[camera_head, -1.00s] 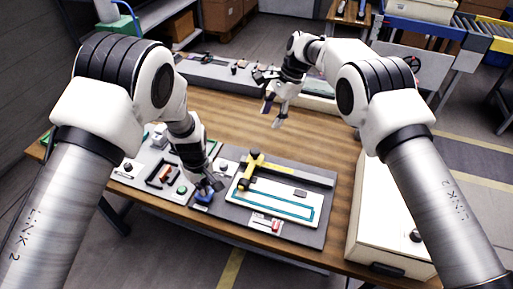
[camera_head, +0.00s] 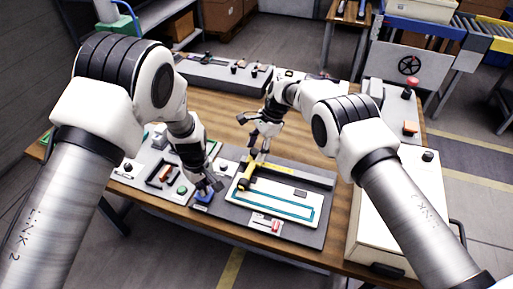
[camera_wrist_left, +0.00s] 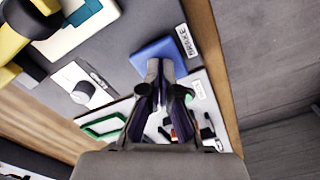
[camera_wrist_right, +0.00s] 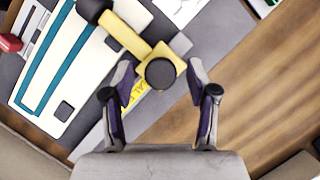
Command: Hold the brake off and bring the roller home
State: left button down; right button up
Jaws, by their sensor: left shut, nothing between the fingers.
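The blue brake pad (camera_head: 203,197) sits at the board's left front edge. In the left wrist view the blue pad (camera_wrist_left: 150,60) lies beside a BRAKE label (camera_wrist_left: 188,40). My left gripper (camera_wrist_left: 160,68) is shut with its fingertips over the pad; whether they press it is unclear. The yellow arm (camera_head: 248,170) lies along the left of the white plate with the teal outline (camera_head: 285,205). It has a black knob (camera_wrist_right: 160,74) at its far end and a dark, roller-like end (camera_head: 243,184). My right gripper (camera_wrist_right: 160,68) is open, its fingers on either side of the knob.
A grey bar (camera_head: 300,172) runs along the board's back. A red-and-white part (camera_head: 265,223) sits at the front. A left panel holds a green button (camera_head: 182,190) and a black handle. A cream case (camera_head: 400,215) stands right. Bare wood lies behind the board.

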grip_shut()
jog(key=shift+d, duration=0.15)
